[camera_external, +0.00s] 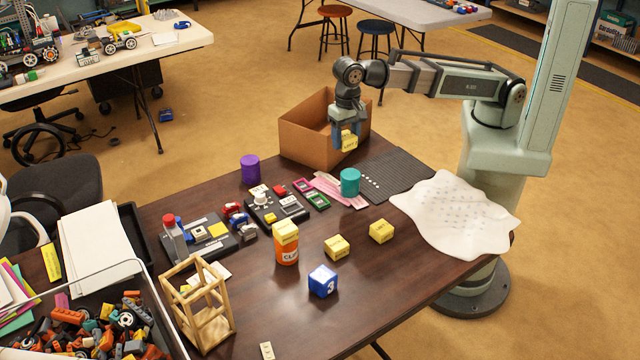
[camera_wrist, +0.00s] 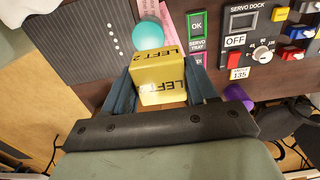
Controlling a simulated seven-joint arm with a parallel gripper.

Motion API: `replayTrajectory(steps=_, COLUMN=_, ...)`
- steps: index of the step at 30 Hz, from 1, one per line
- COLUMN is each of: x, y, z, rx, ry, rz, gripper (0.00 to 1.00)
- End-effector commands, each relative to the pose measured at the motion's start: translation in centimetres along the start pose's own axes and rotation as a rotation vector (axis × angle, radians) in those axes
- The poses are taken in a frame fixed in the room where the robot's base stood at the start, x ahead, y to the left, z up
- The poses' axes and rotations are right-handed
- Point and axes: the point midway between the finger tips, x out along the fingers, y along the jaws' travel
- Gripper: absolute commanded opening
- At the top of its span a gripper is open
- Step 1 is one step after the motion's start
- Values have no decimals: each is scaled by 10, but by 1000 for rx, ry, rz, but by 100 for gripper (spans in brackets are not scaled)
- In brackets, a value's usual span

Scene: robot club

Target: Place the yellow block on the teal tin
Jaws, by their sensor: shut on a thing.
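My gripper (camera_external: 347,140) is shut on a yellow block (camera_external: 349,140), held in the air above the back of the table, in front of the cardboard box. In the wrist view the block (camera_wrist: 160,77) sits between the two fingers (camera_wrist: 162,95) and shows the print "LEFT 2". The teal tin (camera_external: 350,182) stands upright on the table, below the held block and apart from it. In the wrist view the teal tin (camera_wrist: 148,34) shows just beyond the block, which hides part of it.
More yellow blocks lie at the table front (camera_external: 337,247) and (camera_external: 381,231), and one (camera_external: 285,232) sits on an orange tin (camera_external: 286,254). A blue block (camera_external: 322,281), purple tin (camera_external: 250,169), cardboard box (camera_external: 302,138) and white sheet (camera_external: 440,205) are around. Pink strips and small switches lie left of the teal tin.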

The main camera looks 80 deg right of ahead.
Motion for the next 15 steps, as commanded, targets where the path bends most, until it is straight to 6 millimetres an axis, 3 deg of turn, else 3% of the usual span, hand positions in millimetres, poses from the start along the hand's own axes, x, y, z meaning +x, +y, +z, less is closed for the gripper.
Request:
replayTrajectory(steps=1, x=3, y=14, z=2, rx=-51, ry=0, rz=0, gripper=26)
replayTrajectory(steps=4, x=4, y=20, z=2, rx=-151, ry=0, rz=-1, gripper=26)
replayTrajectory(steps=15, x=4, y=22, z=3, rx=-391, ry=0, rz=0, gripper=26)
